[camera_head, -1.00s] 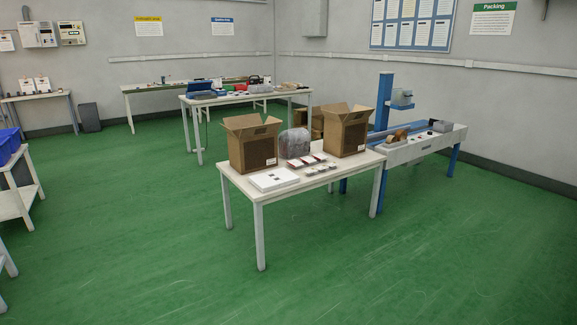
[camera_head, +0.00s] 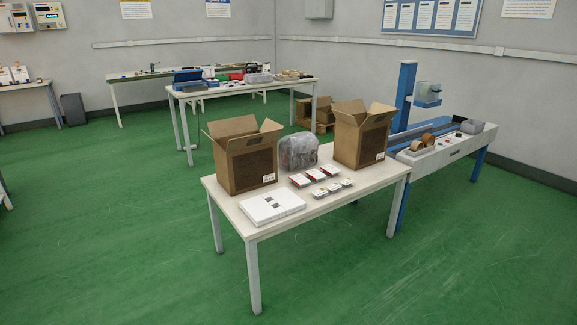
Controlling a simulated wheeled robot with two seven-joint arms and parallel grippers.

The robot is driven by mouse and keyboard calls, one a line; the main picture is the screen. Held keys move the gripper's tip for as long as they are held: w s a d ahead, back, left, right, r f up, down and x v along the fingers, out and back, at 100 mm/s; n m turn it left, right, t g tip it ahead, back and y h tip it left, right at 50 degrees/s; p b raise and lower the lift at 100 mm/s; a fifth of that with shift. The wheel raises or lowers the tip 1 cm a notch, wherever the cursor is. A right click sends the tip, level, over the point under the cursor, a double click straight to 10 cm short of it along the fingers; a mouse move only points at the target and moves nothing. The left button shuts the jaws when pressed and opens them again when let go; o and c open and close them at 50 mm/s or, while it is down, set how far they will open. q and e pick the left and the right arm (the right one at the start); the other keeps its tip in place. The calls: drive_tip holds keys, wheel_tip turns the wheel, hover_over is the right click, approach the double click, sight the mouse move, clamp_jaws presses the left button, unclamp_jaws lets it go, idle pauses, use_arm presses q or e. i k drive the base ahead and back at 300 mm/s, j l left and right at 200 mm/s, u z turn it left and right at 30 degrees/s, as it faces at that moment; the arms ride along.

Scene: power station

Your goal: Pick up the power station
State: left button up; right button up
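A grey rounded bundle (camera_head: 298,152), seemingly wrapped in clear plastic, stands upright on the near white table (camera_head: 337,197) between two open cardboard boxes. It may be the power station; I cannot tell for sure. The left box (camera_head: 245,165) and the right box (camera_head: 362,140) have raised flaps, and their insides are hidden. A flat white item (camera_head: 272,207) lies at the table's front left. Several small red-and-white packs (camera_head: 314,175) lie in front of the bundle. Neither of my grippers is in view.
A blue-and-white machine bench (camera_head: 445,150) stands close behind the table on the right. A cluttered table (camera_head: 245,88) stands further back left. The green floor (camera_head: 110,230) is clear on the left and in front.

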sight(297, 150)
drive_tip(key=i+l, duration=0.95)
drive_tip(key=l, duration=0.1)
